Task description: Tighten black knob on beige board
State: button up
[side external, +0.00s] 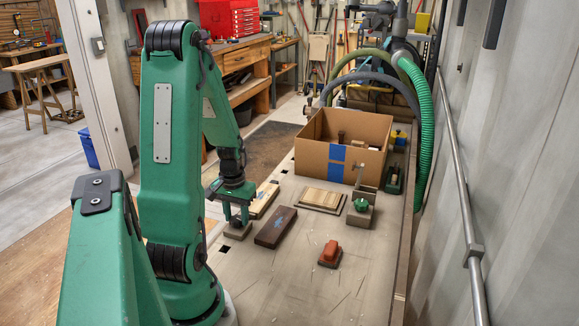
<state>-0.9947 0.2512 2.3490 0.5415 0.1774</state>
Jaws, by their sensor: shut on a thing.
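My gripper (237,217) points down at the left side of the worktable, right over a small grey-beige board (239,232). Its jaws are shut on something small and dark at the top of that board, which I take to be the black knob. The fingers hide most of it, so its shape and how far it is turned cannot be seen. The board lies flat on the table, and part of it is hidden under the gripper.
A dark brown block (276,227) lies just right of my gripper, with a pale wooden board (263,199) behind it. An orange-red tool (330,254) lies nearer the front. A green-knobbed fixture (361,205) and a cardboard box (377,132) stand further right. The front table is clear.

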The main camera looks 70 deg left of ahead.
aim_at(237, 218)
jog(key=shift+m, duration=1.1)
jog(key=o, duration=1)
jog(key=shift+r, duration=0.15)
jog(key=shift+r, duration=3.8)
